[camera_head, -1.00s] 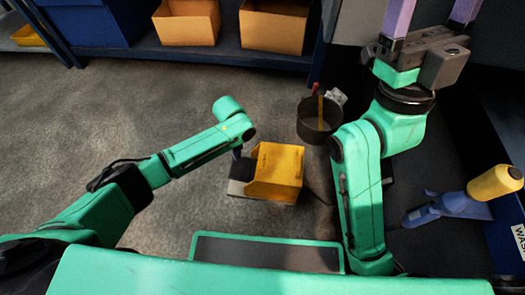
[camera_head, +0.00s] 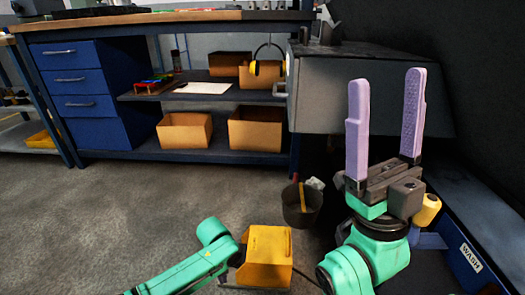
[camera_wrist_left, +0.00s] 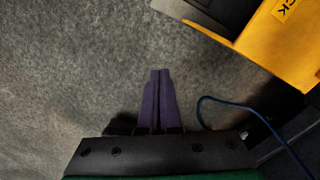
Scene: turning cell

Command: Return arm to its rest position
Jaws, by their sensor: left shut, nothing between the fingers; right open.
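My right gripper (camera_head: 387,78) stands upright at the right of the head view. Its two lilac fingers point up and are wide apart, with nothing between them. My green left arm (camera_head: 185,276) comes in from the lower left of the head view and ends beside a yellow box. Its fingers are hidden in that view. In the left wrist view, my left gripper (camera_wrist_left: 157,74) has its two dark purple fingers together and empty, over grey floor.
The yellow box (camera_head: 268,245) is close to my left wrist; it also shows in the left wrist view (camera_wrist_left: 285,40), near a blue cable (camera_wrist_left: 245,108). A dark bin (camera_head: 301,205) stands behind it. A blue workbench (camera_head: 190,153) with cardboard boxes is at the back. Floor at left is clear.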

